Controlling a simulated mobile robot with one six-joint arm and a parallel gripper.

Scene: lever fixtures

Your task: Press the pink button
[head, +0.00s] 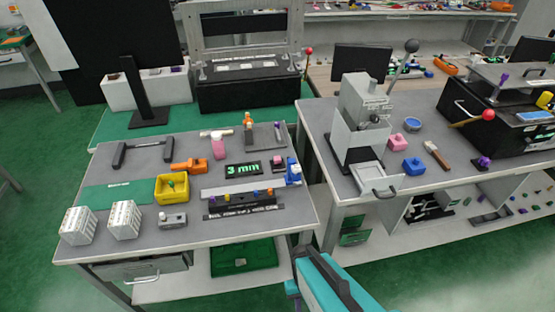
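A small pink box-shaped button unit (398,142) stands on the right-hand table, in front of a blue round dish and just behind a blue box of similar shape. Its top is too small to make out in detail. A teal and dark part of my arm shows at the bottom middle, below and in front of the tables, well apart from the pink unit. I cannot make out any gripper fingers, so whether my gripper is open or shut does not show.
A tall grey machine (360,120) with a front tray stands left of the pink unit. A blue box (413,167) and a wooden-handled brush (437,154) lie close by. The left table (130,205) holds orange and yellow boxes. A gap separates the tables.

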